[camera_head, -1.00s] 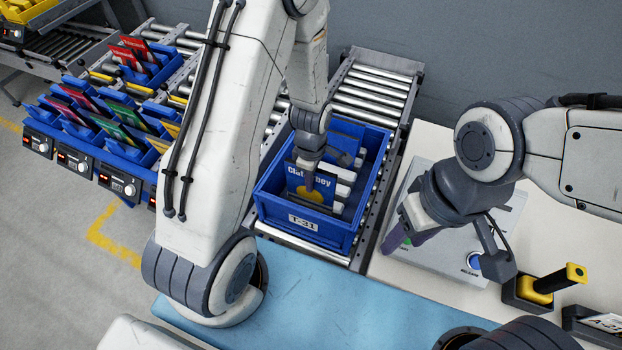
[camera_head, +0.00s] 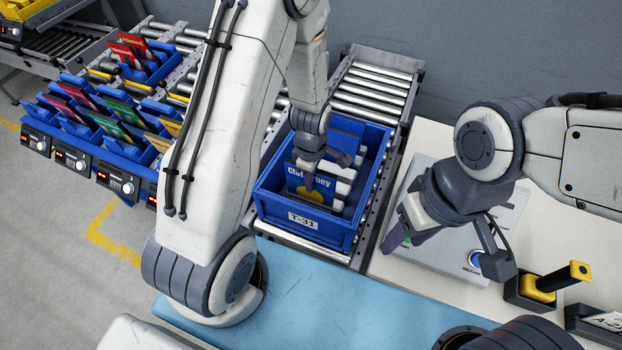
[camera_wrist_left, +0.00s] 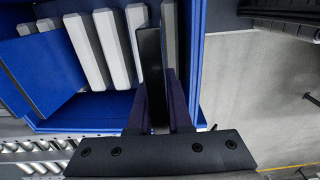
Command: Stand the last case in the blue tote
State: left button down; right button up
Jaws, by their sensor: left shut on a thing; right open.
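The blue tote (camera_head: 329,233) sits on the roller conveyor and carries a white "T-31" label. My left gripper (camera_head: 308,178) reaches down into it and is shut on a blue case (camera_head: 299,186) with a yellow disc and partly hidden title. The case stands upright near the tote's front wall. In the left wrist view the case (camera_wrist_left: 150,70) shows as a dark edge between my fingers, beside pale dividers (camera_wrist_left: 110,45) in the tote (camera_wrist_left: 197,50). Another blue case or panel (camera_head: 345,130) shows at the tote's back. My right gripper (camera_head: 400,238) is open and empty over the grey button box.
The grey box (camera_head: 440,262) has a blue button (camera_head: 475,260) and a green one. Blue racks (camera_head: 120,150) with colourful cases stand at left.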

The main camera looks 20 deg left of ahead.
aim_at(311, 195)
pick_arm(q)
jog(key=shift+f+b, duration=2.7)
jog(key=shift+f, duration=0.85)
jog(key=c, duration=0.8)
grip_release()
jog(key=shift+o, duration=0.2)
jog(key=o, duration=0.4)
jog(key=shift+r, duration=0.1)
notch_tip(311, 195, up, 8)
jog(key=p, duration=0.7)
